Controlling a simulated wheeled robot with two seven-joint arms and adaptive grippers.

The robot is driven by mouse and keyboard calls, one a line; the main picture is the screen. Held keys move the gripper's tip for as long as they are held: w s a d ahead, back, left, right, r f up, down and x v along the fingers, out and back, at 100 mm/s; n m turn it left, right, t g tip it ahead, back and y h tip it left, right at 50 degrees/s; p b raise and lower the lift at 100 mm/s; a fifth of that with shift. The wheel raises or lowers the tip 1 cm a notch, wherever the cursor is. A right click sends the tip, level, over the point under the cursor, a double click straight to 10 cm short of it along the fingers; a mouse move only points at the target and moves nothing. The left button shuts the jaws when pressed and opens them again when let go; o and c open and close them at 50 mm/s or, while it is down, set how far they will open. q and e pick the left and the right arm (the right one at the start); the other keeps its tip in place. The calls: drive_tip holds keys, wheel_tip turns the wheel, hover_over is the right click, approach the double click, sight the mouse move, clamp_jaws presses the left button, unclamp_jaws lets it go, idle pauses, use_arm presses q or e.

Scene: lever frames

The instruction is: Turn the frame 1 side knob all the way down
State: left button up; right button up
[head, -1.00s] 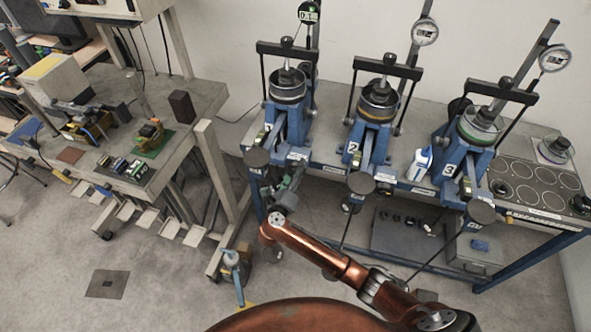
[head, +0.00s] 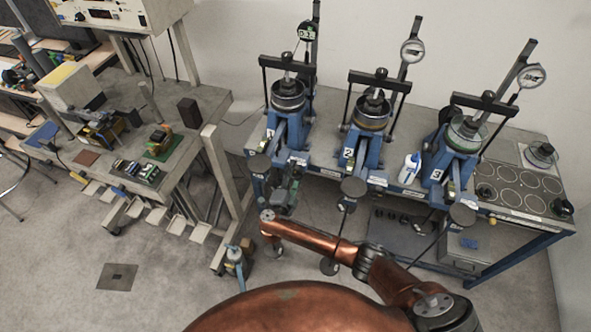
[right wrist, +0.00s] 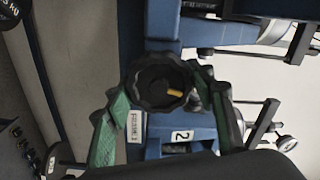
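Frame 1 (head: 297,131) is the leftmost of three blue lever frames on the bench in the head view. My right gripper (head: 281,192) is low at its front left side, and its details are small there. In the right wrist view a round black ribbed knob (right wrist: 146,86) with a yellow mark pointing right lies between the two green-padded fingers of my right gripper (right wrist: 160,80). The fingertips meet the knob's edge on both sides. In the head view the gripper hides this knob. My left gripper is in neither view.
Frame 2 (head: 364,141) and frame 3 (head: 449,158) stand to the right on the same bench, with a white bottle (head: 411,168) between them. A blue-and-white object (head: 235,262) stands on the floor.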

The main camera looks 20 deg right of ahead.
drive_tip(key=o, duration=0.4)
drive_tip(key=shift+w, duration=0.25)
drive_tip(key=shift+s, duration=0.1)
drive_tip(key=shift+s, duration=0.1)
drive_tip(key=shift+s+a, duration=0.25)
drive_tip(key=p+v, duration=0.2)
drive_tip(key=v, duration=0.2)
drive_tip(key=shift+s+a+p, duration=0.3)
drive_tip(key=shift+s+a, duration=0.05)
drive_tip(key=shift+s, duration=0.2)
drive_tip(key=shift+f, duration=0.1)
